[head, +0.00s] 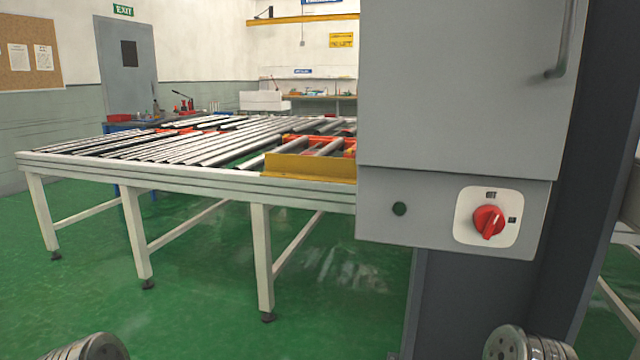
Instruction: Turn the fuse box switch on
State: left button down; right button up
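The grey fuse box (460,90) fills the upper right of the head view, fixed to a dark column. On its lower panel sits a red rotary switch (488,222) on a white square plate. The knob's grip ridge looks close to upright with a slight tilt, and small dark marks show above it and to its right. Only metallic rounded parts of my arms show at the bottom left and bottom right edges, well below the box. Neither gripper's fingers are in view.
A roller conveyor table (190,172) with white legs stands left of and behind the box. A yellow guard (310,168) sits at its near right end. The dark column (470,300) stands under and behind the box. Green floor (200,310) is clear in front.

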aim_at(489, 220)
jog(key=z, duration=1.1)
jog(key=k+j+z, duration=0.15)
jog(key=j, duration=0.25)
jog(key=k+j+z, duration=0.15)
jog(key=j, duration=0.25)
jog(key=k+j+z, duration=0.1)
jog(key=k+j, duration=0.15)
jog(key=j, duration=0.15)
jog(key=k+j+z, duration=0.15)
jog(key=j, duration=0.2)
